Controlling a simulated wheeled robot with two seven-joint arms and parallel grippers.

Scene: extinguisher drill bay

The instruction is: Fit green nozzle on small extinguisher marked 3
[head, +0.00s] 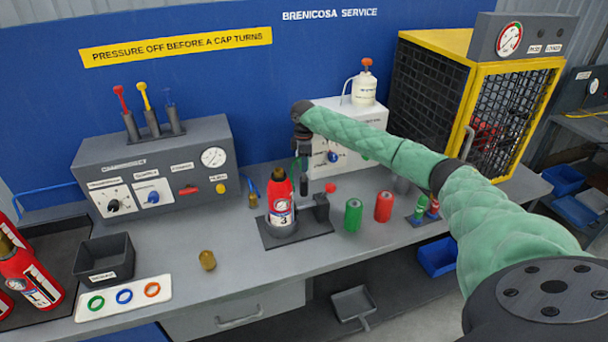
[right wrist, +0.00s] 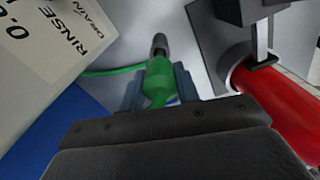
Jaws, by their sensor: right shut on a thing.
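The small red extinguisher marked 3 (head: 280,207) stands upright in a dark holder (head: 316,225) on the bench. My right gripper (head: 302,166) points down just behind and to the right of its top. In the right wrist view, the gripper (right wrist: 158,90) is shut on the green nozzle (right wrist: 158,78), which has a dark tip and a green hose running left. The extinguisher's red body (right wrist: 275,105) shows at the right there, apart from the nozzle. In the head view the nozzle is mostly hidden by the gripper. My left gripper is not in view.
A green can (head: 353,216) and a red can (head: 384,207) stand right of the holder. A white rinse unit (head: 352,122) is behind my gripper. A brass cap (head: 207,260), black bin (head: 104,260) and ring tray (head: 124,297) lie left. Bench front centre is clear.

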